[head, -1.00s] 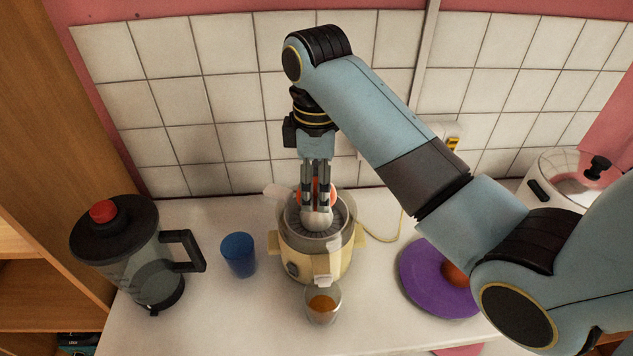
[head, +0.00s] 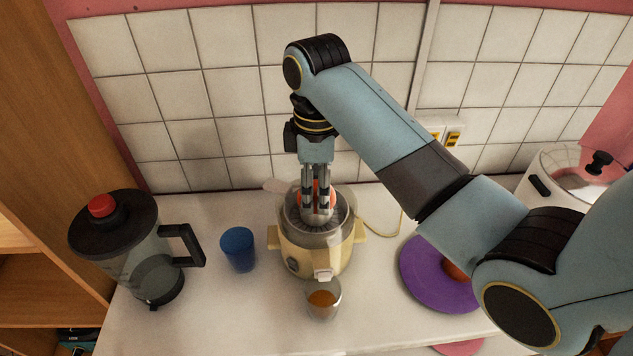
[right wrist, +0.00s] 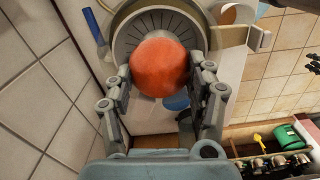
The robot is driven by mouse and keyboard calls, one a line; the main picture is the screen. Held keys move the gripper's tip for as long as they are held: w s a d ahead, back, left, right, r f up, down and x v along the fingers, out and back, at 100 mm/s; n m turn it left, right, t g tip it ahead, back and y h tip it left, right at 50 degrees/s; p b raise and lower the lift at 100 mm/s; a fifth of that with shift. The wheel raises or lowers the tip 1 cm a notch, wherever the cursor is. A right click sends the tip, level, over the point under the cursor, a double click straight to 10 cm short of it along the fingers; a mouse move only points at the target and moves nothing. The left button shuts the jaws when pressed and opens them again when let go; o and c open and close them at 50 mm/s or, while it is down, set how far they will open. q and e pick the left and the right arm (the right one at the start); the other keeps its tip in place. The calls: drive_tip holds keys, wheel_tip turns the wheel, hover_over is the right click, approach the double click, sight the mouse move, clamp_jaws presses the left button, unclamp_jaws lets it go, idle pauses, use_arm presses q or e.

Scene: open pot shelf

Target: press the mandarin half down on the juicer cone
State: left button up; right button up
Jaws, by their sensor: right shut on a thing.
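My right gripper (head: 317,210) points straight down into the bowl of the cream juicer (head: 312,252). It is shut on the orange mandarin half (head: 332,198), which shows between and beside the fingers. In the right wrist view the mandarin half (right wrist: 158,68) sits between both fingers, over the middle of the ribbed juicer bowl (right wrist: 128,40). The cone is mostly hidden under the fruit and fingers, so I cannot tell how firmly they touch. A dark jointed part at the right wrist view's right edge may be my left gripper (right wrist: 312,62); its state is unclear.
A glass with orange juice (head: 322,302) stands under the juicer spout. A blue cup (head: 238,250) and a blender jug (head: 140,255) stand left. A purple plate (head: 425,275) with an orange fruit (head: 456,271) and a metal pot (head: 565,178) are right. Tiled wall stands behind.

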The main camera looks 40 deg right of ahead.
drive_tip(key=shift+f, duration=0.9)
idle(4.8)
drive_tip(key=shift+r+p, duration=0.3)
drive_tip(key=shift+r, duration=3.25)
drive_tip(key=shift+f, duration=0.1)
